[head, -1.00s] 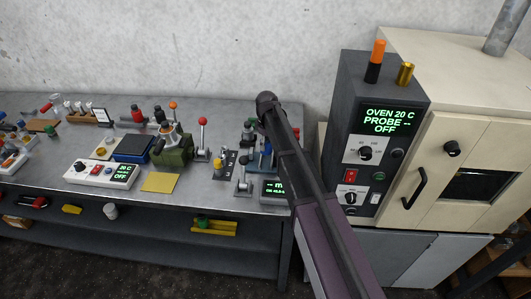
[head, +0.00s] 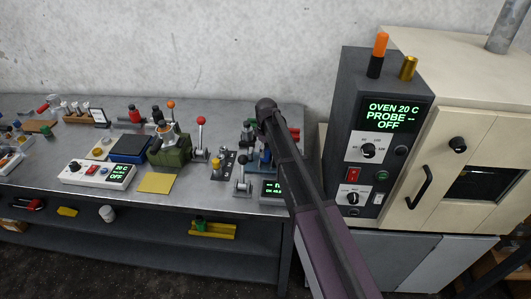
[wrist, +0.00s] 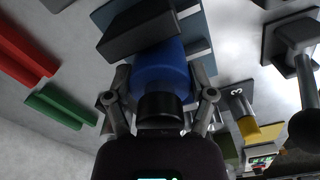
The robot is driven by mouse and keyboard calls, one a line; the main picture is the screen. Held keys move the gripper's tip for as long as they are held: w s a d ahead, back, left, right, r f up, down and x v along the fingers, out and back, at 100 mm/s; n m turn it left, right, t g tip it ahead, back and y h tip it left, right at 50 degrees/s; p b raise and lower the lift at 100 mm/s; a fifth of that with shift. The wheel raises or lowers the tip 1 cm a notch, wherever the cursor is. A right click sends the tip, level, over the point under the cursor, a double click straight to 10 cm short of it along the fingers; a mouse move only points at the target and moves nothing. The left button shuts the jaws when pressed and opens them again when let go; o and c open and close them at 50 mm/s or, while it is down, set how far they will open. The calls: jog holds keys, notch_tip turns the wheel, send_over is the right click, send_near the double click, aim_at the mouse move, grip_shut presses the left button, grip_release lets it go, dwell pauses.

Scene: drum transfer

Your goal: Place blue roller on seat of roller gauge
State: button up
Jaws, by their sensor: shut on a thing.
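My gripper (wrist: 161,78) is shut on the blue roller (wrist: 160,68), with one finger on each side of it. The roller has a black end (wrist: 160,106) facing the wrist camera. A dark block (wrist: 140,27) and blue-grey plates, seemingly part of the roller gauge (wrist: 198,40), lie just beyond the roller. I cannot tell whether the roller touches them or a seat. In the head view the blue-grey gauge (head: 265,158) stands at the bench's right end, partly behind my arm.
A red bar (wrist: 25,55) and a green bar (wrist: 62,104) lie left in the wrist view. A lever stand (head: 242,180), numbered rack (head: 218,168) and green press (head: 170,150) crowd the bench left of the gauge. The oven (head: 450,150) stands right.

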jog(key=shift+f, duration=0.15)
jog(key=o, duration=1.3)
jog(key=shift+r, duration=0.25)
notch_tip(320, 180, up, 12)
jog(key=p, duration=1.2)
jog(key=s+d+m, duration=0.4)
jog(key=s+d, duration=0.3)
jog(key=s, duration=0.1)
jog(key=s+d+m, duration=0.4)
jog(key=s+d, duration=0.4)
jog(key=s, duration=0.1)
jog(key=s+d+m, duration=0.5)
jog(key=s+d, duration=0.2)
jog(key=s, duration=0.2)
jog(key=shift+d, duration=0.4)
